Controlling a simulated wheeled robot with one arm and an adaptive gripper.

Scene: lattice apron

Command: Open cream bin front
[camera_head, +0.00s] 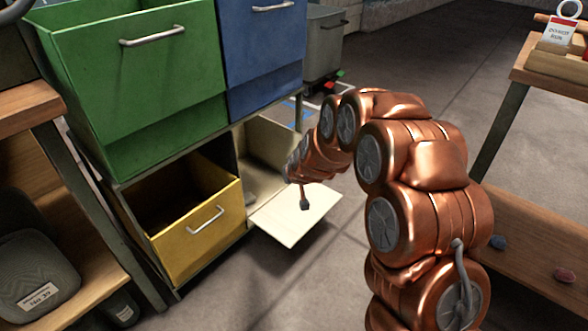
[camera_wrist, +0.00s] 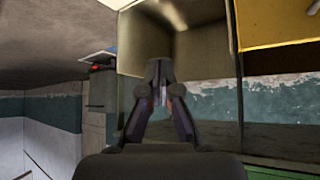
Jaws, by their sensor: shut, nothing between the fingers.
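The cream bin (camera_head: 262,150) is at the lower right of the bin rack, beside the yellow bin. Its cream front (camera_head: 288,222) is swung outward and down, lying nearly flat, and the inside is exposed. My gripper (camera_head: 305,205) is over the front in the head view; I cannot tell whether it touches it. In the wrist view my gripper (camera_wrist: 160,72) is shut and empty, with the pale bin interior (camera_wrist: 190,40) behind its fingertips. My arm hides part of the bin's right side in the head view.
The yellow bin (camera_head: 196,222) stands open-topped to the left. The green bin (camera_head: 135,80) and blue bin (camera_head: 262,55) are above, with a grey bin (camera_head: 325,45) behind. A wooden table (camera_head: 550,78) stands at the right. Floor (camera_head: 300,280) in front is clear.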

